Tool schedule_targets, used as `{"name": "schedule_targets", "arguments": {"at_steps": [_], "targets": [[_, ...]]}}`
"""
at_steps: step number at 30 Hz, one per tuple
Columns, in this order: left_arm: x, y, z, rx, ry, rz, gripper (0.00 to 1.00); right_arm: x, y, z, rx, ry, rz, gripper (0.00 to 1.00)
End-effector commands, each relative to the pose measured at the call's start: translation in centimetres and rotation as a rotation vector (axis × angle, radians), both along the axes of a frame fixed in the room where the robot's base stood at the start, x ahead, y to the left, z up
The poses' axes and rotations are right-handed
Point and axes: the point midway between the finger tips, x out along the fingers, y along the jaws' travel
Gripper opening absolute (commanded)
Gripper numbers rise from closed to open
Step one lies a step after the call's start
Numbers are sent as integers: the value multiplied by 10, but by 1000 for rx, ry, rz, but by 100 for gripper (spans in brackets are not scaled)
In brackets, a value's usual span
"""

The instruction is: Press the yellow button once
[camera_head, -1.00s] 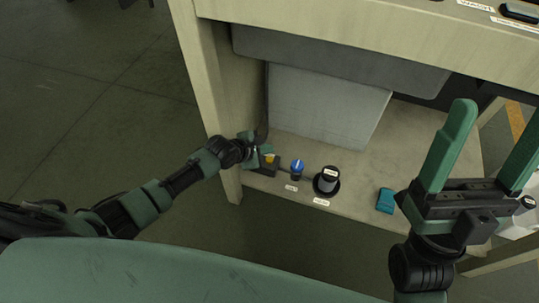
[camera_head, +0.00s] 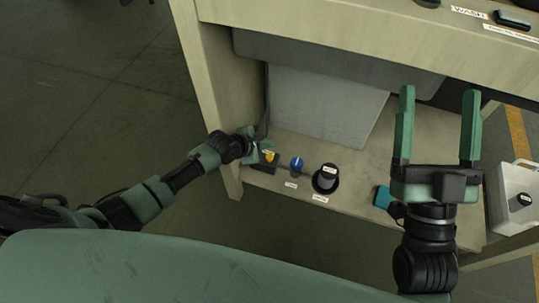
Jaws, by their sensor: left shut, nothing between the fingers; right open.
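The yellow button (camera_head: 269,156) sits on a small dark box (camera_head: 264,167) at the left front of the lower shelf. My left gripper (camera_head: 266,146) is shut and empty, right beside the button at its upper left. I cannot tell whether its fingertips touch the button. My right gripper (camera_head: 438,125) is open and empty, held up in front of the right part of the shelf with its fingers pointing up in the picture.
On the shelf (camera_head: 345,198), a blue knob (camera_head: 297,163), a black knob (camera_head: 327,178) and a teal item (camera_head: 383,197) stand right of the button. A grey panel (camera_head: 325,105) is behind. A white bin (camera_head: 507,218) holding a dark knob is at the right.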

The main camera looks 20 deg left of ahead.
Motion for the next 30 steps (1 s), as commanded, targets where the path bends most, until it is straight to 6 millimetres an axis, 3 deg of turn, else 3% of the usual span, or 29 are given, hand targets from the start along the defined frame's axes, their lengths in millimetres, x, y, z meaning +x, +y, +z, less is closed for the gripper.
{"name": "schedule_targets", "arguments": {"at_steps": [11,30], "targets": [[0,0,6,-1,0,1,0,17,1,-25,-45,158,-9,76],[0,0,6,-1,0,1,0,18,1,-26,-46,162,-9,76]]}}
